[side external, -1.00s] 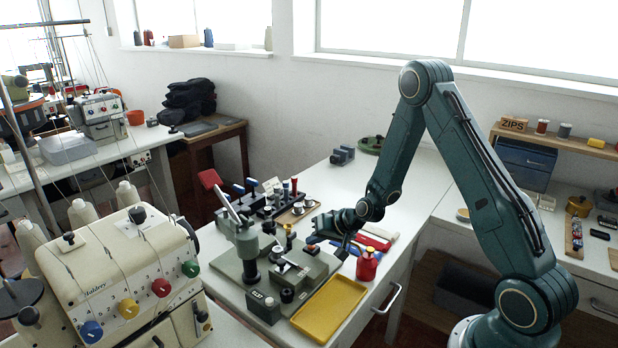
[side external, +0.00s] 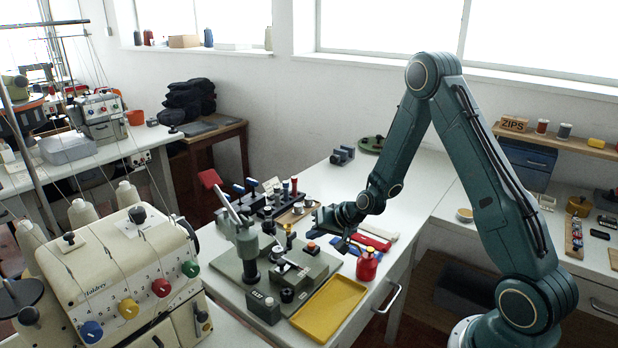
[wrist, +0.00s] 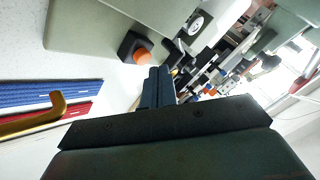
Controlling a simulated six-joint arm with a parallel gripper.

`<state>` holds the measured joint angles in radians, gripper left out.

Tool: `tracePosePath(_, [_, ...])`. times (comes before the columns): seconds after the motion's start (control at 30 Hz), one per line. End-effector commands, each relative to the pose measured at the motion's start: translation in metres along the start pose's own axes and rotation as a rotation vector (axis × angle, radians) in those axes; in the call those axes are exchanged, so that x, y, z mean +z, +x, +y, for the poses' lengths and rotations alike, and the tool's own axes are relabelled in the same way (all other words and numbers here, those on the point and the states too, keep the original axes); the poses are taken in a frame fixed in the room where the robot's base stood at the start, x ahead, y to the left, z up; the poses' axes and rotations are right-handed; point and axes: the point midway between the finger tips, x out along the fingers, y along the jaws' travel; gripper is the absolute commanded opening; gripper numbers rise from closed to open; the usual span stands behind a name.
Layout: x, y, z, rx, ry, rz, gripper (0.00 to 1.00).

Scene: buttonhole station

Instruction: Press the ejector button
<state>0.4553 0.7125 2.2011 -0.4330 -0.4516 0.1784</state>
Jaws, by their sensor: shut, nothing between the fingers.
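An orange-red button (side external: 312,246) sits on a small black housing on the back right part of the grey-green machine base (side external: 325,262). In the wrist view, the orange button (wrist: 143,56) shows at the edge of the pale green base (wrist: 85,28), just beyond and left of my fingertips. My gripper (side external: 342,247) hangs to the right of the button in the side view, apart from it. Its dark fingers (wrist: 158,72) are closed together with nothing between them. The exact height of the tips over the button cannot be told.
A red oil bottle (side external: 367,264) stands close to the right of my gripper, its brass spout (wrist: 55,112) near in the wrist view. A yellow tray (side external: 329,308) lies in front. The machine's column and lever (side external: 246,240) rise at left. Red and blue zips (side external: 375,240) lie behind.

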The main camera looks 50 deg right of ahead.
Motion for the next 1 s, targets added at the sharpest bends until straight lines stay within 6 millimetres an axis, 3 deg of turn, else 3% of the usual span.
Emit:
tracePosePath(0.37, [-0.002, -0.003, -0.002, -0.001, 0.0, 0.002, 0.0])
tracePosePath(1.0, [-0.024, -0.032, -0.024, -0.001, -0.001, 0.001, 0.0])
